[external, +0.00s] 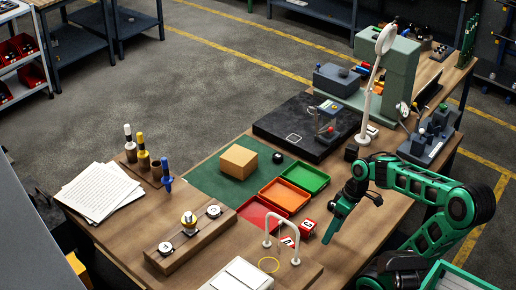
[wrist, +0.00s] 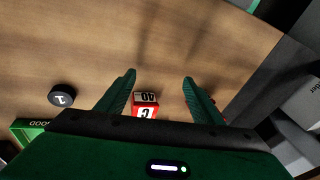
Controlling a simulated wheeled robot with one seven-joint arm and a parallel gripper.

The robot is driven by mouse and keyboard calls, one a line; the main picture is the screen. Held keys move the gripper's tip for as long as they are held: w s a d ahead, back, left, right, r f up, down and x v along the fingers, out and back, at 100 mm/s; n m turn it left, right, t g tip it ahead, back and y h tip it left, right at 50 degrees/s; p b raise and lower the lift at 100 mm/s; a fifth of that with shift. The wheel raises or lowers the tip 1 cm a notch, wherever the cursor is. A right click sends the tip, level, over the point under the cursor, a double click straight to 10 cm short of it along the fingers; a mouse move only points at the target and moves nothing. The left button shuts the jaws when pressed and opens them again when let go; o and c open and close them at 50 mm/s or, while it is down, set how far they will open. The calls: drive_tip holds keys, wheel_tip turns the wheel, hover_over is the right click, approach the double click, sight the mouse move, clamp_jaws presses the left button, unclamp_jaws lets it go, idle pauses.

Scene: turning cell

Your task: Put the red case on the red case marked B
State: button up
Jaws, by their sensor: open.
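In the wrist view a small red case (wrist: 146,105) with a white label reading C shows between my two fingers, close to the palm edge. A bit of another red thing (wrist: 213,100) shows beside the right finger, mostly hidden. In the external view one red case (external: 308,229) stands near the tray corner, and a second red case (external: 288,241) with a white label is partly behind a white arch. I cannot read a B for certain. My gripper (external: 333,233) is open and empty, above the table just right of the cases; it also shows in the wrist view (wrist: 159,76).
Red (external: 258,214), orange (external: 284,196) and green (external: 317,178) trays lie left of and behind the cases. The white arch (external: 283,220) stands close by. A black disc (wrist: 62,95) lies left in the wrist view. Bare wood (external: 356,222) is around my gripper.

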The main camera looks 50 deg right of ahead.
drive_tip(key=s+d+m+h, duration=0.1)
drive_tip(key=s+m, duration=0.1)
drive_tip(key=s+d+f+m+g+h, duration=0.1)
drive_tip(key=s+d+m, duration=0.1)
drive_tip(key=m, duration=0.1)
drive_tip(key=s+d+f+m+g+h, duration=0.1)
drive_tip(key=s+d+m, duration=0.1)
drive_tip(key=shift+s+d+f+m, duration=0.15)
drive_tip(key=shift+s+f+m, duration=0.15)
drive_tip(key=shift+m, duration=0.1)
drive_tip(key=shift+o, duration=0.5)
